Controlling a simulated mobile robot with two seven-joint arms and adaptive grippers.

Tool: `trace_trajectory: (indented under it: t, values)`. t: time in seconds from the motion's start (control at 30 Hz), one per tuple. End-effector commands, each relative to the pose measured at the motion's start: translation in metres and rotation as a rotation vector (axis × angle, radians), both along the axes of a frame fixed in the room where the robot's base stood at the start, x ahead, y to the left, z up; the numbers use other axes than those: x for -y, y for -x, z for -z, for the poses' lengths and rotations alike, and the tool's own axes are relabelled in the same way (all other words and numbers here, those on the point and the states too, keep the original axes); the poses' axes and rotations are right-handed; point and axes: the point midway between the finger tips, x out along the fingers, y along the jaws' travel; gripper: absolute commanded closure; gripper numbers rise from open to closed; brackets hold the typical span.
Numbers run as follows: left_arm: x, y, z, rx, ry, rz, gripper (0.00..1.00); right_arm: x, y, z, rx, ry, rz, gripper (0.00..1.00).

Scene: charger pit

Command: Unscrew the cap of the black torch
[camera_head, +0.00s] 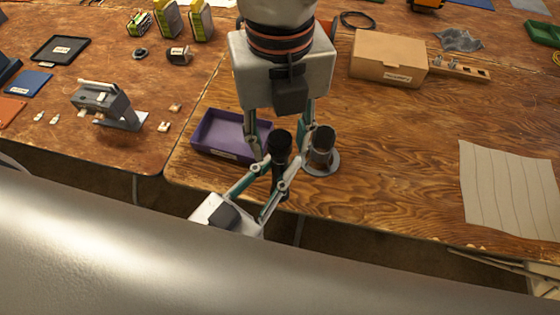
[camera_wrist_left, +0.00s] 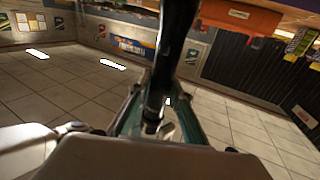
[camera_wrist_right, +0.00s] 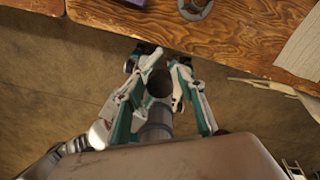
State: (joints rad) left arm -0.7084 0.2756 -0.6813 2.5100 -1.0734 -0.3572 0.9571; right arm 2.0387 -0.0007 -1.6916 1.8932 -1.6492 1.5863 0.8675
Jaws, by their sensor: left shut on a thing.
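The black torch (camera_head: 279,150) is held upright just off the table's front edge. My left gripper (camera_head: 270,178) is shut on its body from the side. In the left wrist view the torch (camera_wrist_left: 172,55) rises tall and dark between the fingers. My right gripper (camera_head: 281,150) points down from above with its fingers spread on either side of the torch's upper end, with gaps visible. In the right wrist view the torch's round dark top (camera_wrist_right: 160,82) lies between the open fingers. I cannot make out the seam of the cap.
A dark cylinder on a round grey base (camera_head: 322,163) stands close to the right finger. A purple tray (camera_head: 205,128) lies to the left. A cardboard box (camera_head: 388,57) is behind, and a pale ribbed sheet (camera_head: 510,190) lies right. The table between is bare.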

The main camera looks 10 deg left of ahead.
Motion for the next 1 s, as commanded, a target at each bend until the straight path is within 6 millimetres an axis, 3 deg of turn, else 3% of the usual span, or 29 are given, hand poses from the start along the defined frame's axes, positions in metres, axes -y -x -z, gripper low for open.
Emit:
trace_trajectory:
  t: [0.3,0.63,0.67,0.8,1.0]
  values:
    - [-0.0001,-0.0001,-0.0006,0.001,0.000,0.000,1.00,-0.0001,0.0000,0.0000,-0.001,-0.001,0.369,0.61]
    - [-0.0001,-0.0001,-0.0007,0.001,0.000,0.000,1.00,0.0000,-0.0001,-0.0001,-0.001,-0.001,0.437,0.61]
    - [-0.0001,-0.0001,-0.0007,0.001,0.000,0.000,1.00,0.0000,0.0000,-0.0001,-0.001,-0.001,0.436,0.64]
    - [-0.0001,-0.0001,-0.0007,0.001,0.000,0.000,1.00,0.0001,0.0000,-0.0001,0.000,0.000,0.436,0.98]
    - [-0.0001,-0.0001,-0.0007,0.001,0.000,0.000,1.00,0.0001,0.0000,-0.0001,0.001,0.000,0.423,0.98]
